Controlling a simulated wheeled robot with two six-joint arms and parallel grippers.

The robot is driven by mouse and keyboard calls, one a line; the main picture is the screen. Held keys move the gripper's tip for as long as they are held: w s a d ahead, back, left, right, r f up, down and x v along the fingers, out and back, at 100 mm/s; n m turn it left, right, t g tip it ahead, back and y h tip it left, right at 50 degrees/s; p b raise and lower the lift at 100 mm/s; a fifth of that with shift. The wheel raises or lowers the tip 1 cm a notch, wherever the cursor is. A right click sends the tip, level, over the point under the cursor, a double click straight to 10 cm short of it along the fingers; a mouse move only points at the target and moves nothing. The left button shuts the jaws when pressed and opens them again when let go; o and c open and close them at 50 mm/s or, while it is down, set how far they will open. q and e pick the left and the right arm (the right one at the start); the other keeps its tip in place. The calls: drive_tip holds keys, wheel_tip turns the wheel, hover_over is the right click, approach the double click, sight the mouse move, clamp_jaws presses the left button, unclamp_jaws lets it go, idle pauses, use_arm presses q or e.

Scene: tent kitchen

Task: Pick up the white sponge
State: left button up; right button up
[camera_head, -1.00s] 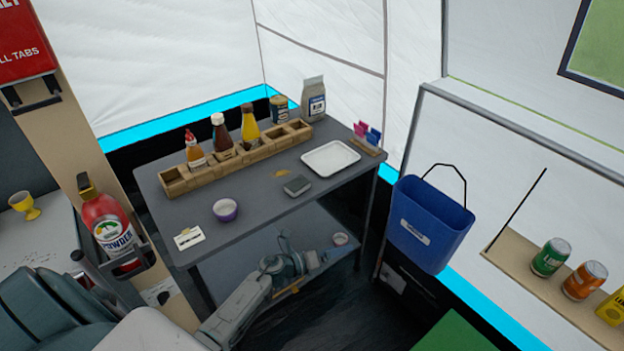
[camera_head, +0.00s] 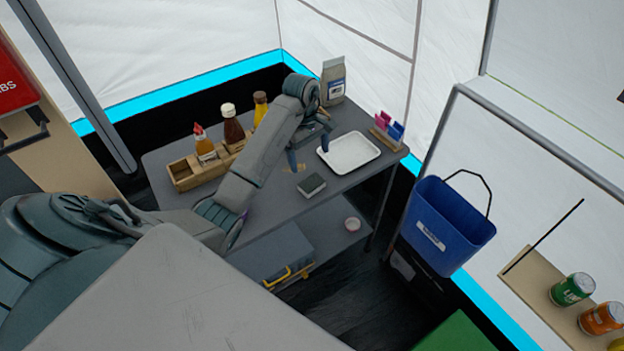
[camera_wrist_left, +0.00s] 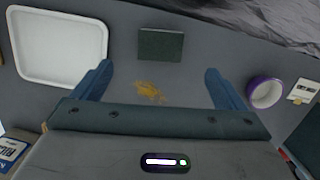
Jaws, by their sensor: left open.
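A small block with a dark grey-green top and a paler side (camera_head: 312,185) lies on the grey table; it appears to be the sponge. It shows in the left wrist view as a dark green rectangle (camera_wrist_left: 161,45), with no white face visible. My right gripper is not in view.
A white tray (camera_head: 349,153) lies right of the block. A yellow-brown smear (camera_wrist_left: 149,92) marks the table. A purple bowl (camera_wrist_left: 266,93) stands right of the fingers in the wrist view. The wooden rack (camera_head: 185,175) holds bottles behind my arm. A blue bin (camera_head: 450,225) hangs at right.

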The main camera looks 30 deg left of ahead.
use_arm(q)
drive_tip(key=b, duration=0.4)
hover_over(312, 182)
drive_tip(key=f, duration=0.5)
drive_tip(key=shift+w+a, duration=0.15)
drive_tip(key=shift+a, duration=0.05)
drive_tip(key=shift+f, duration=0.2)
drive_tip(key=shift+f+p, duration=0.45)
drive_tip(key=shift+p, duration=0.3)
drive_tip(key=f+p, duration=0.1)
drive_tip(key=f, duration=0.2)
drive_tip(key=shift+s+d+f, duration=0.1)
drive_tip(key=shift+s+f, duration=0.1)
drive_tip(key=shift+f, duration=0.25)
drive_tip(key=c, duration=1)
drive_tip(key=shift+c, duration=0.2)
drive_tip(key=shift+r, duration=0.1)
